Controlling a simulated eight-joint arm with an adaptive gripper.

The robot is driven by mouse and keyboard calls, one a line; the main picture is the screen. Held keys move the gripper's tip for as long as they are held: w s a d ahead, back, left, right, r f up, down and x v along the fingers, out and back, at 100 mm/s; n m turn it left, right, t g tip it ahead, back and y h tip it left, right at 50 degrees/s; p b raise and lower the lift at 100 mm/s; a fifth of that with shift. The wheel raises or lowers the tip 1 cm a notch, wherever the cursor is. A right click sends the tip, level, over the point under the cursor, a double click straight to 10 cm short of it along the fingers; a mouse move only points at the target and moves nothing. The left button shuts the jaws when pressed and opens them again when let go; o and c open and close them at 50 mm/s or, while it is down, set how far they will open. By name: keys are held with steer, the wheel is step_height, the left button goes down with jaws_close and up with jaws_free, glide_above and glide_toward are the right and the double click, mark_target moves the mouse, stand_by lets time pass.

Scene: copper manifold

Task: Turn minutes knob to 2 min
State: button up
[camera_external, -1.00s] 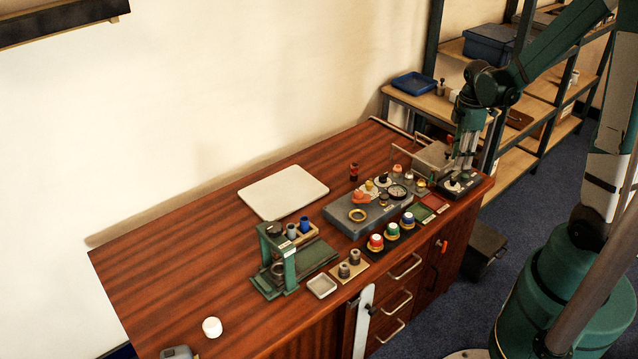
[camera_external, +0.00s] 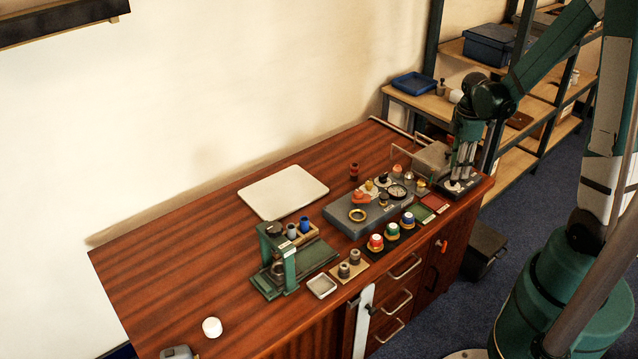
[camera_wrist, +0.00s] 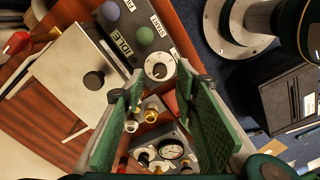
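The minutes knob is a white round dial (camera_wrist: 160,67) with a dark pointer or mark, on a dark panel. In the wrist view it lies beyond and between the fingertips of my gripper (camera_wrist: 161,86), with a visible gap on both sides. The exact setting of its pointer is too small to read. In the external view my gripper (camera_external: 461,178) is low over the dark timer box (camera_external: 473,184) at the right end of the bench, partly covering the dial (camera_external: 452,187). My gripper is open, its green fingers apart and empty.
A gauge (camera_wrist: 172,149) and brass fittings sit close by. The bench's left part (camera_external: 170,275) is mostly clear.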

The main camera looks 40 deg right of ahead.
mark_target(453, 182)
steer(key=shift+f+b, duration=0.45)
steer(key=shift+f, duration=1.5)
steer(key=c, duration=0.9)
